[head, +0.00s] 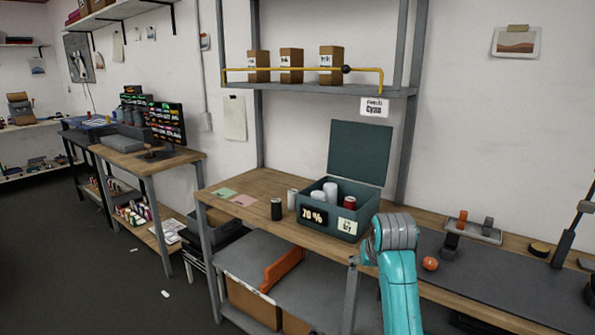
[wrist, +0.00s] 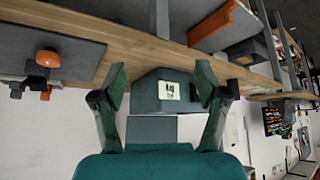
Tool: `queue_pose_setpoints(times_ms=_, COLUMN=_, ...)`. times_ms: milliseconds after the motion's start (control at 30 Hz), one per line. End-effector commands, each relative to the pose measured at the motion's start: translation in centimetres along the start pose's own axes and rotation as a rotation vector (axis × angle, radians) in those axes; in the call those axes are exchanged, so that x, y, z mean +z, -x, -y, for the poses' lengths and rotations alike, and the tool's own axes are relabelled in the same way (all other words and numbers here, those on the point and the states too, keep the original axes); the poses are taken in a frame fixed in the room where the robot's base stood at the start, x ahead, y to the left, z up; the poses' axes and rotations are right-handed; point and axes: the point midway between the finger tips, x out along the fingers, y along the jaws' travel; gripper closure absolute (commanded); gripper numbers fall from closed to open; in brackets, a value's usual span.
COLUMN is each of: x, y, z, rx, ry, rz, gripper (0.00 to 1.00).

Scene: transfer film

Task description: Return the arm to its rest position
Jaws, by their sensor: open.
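My arm, teal with a grey joint, rises at the lower right of the head view beside the workbench. My gripper (wrist: 160,85) shows in the wrist view with its two teal fingers spread apart and nothing between them. The gripper's fingertips are not clear in the head view. Beyond the fingers in the wrist view is the teal box (wrist: 158,108) with a pale label. In the head view this box (head: 325,225) stands on the bench with its lid up, holding white and red canisters and marked "70 %".
The wooden bench (head: 262,185) holds a black canister (head: 276,209), a white canister (head: 292,199) and coloured cards. A dark mat (head: 470,270) with an orange ball (head: 430,264) lies right of my arm. A shelf with a yellow bar (head: 300,70) hangs above.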

Motion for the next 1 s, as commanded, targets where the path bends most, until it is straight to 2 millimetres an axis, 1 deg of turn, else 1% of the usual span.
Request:
queue_pose_setpoints(times_ms=33, x=1.0, y=-0.8, z=0.0, rx=0.0, ry=0.001, rz=-0.004, gripper=0.27)
queue_pose_setpoints(times_ms=167, x=3.6, y=-2.9, z=-0.1, rx=-0.001, ry=0.003, rz=-0.025, gripper=0.27)
queue_pose_setpoints(times_ms=267, x=6.5, y=-4.9, z=-0.1, rx=-0.003, ry=0.005, rz=-0.047, gripper=0.27)
queue_pose_setpoints(times_ms=400, x=11.4, y=-7.5, z=-0.2, rx=-0.005, ry=0.008, rz=-0.087, gripper=0.27)
queue_pose_setpoints(times_ms=533, x=16.0, y=-9.3, z=-0.3, rx=-0.007, ry=0.011, rz=-0.126, gripper=0.27)
queue_pose_setpoints(times_ms=567, x=17.0, y=-9.6, z=-0.4, rx=-0.008, ry=0.011, rz=-0.136, gripper=0.27)
queue_pose_setpoints(times_ms=600, x=18.5, y=-10.0, z=-0.4, rx=-0.009, ry=0.012, rz=-0.147, gripper=0.27)
queue_pose_setpoints(times_ms=767, x=24.3, y=-10.8, z=-0.6, rx=-0.012, ry=0.015, rz=-0.193, gripper=0.27)
queue_pose_setpoints(times_ms=800, x=25.7, y=-10.8, z=-0.6, rx=-0.012, ry=0.015, rz=-0.205, gripper=0.27)
queue_pose_setpoints(times_ms=867, x=27.8, y=-10.8, z=-0.7, rx=-0.013, ry=0.016, rz=-0.223, gripper=0.27)
queue_pose_setpoints(times_ms=1000, x=32.7, y=-10.2, z=-0.8, rx=-0.016, ry=0.018, rz=-0.264, gripper=0.27)
